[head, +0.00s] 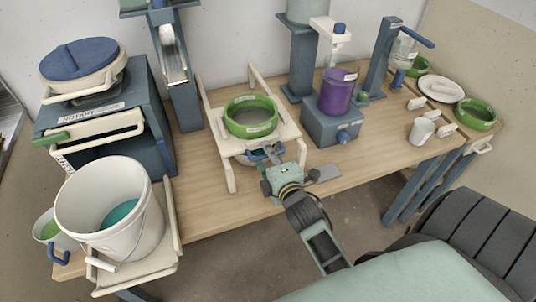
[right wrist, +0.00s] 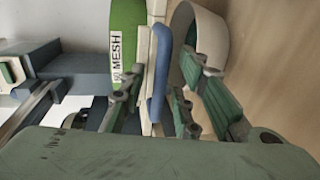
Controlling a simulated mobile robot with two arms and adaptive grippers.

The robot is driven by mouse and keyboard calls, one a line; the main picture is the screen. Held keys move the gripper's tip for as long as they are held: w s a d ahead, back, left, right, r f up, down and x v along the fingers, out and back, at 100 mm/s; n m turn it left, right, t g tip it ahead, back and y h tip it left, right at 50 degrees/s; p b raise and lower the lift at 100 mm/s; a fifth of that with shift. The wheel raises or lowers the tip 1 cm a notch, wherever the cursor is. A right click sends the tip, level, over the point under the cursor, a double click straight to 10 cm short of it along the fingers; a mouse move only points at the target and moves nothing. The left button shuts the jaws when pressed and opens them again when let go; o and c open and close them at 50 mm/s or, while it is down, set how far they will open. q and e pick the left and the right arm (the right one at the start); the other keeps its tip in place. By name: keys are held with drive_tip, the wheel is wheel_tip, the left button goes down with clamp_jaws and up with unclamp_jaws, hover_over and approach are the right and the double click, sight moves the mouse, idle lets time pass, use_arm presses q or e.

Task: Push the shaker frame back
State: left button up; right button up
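The shaker frame (head: 222,143) is a cream frame on the table, with a green sieve (head: 233,127) on it. The sieve's "MESH" label shows in the right wrist view (right wrist: 117,55). A blue handle (head: 258,156) is on the frame's front. My right gripper (head: 270,162) is at this handle. In the right wrist view the blue handle (right wrist: 158,75) stands between the open fingers (right wrist: 153,93), with gaps seen beside it. A pale bowl (right wrist: 214,28) under the frame is partly hidden by a finger. My left gripper is not in view.
A white bucket (head: 80,205) stands at the front left, beside a blue machine (head: 145,125). A purple container (head: 337,90) on a blue stand is right of the frame. A white mug (head: 421,131) and green sieves (head: 476,114) are farther right. Table right of my gripper is mostly clear.

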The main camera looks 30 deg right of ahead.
sight(244, 106)
drive_tip(key=shift+c, duration=0.2)
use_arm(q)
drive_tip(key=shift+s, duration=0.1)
use_arm(e)
clamp_jaws()
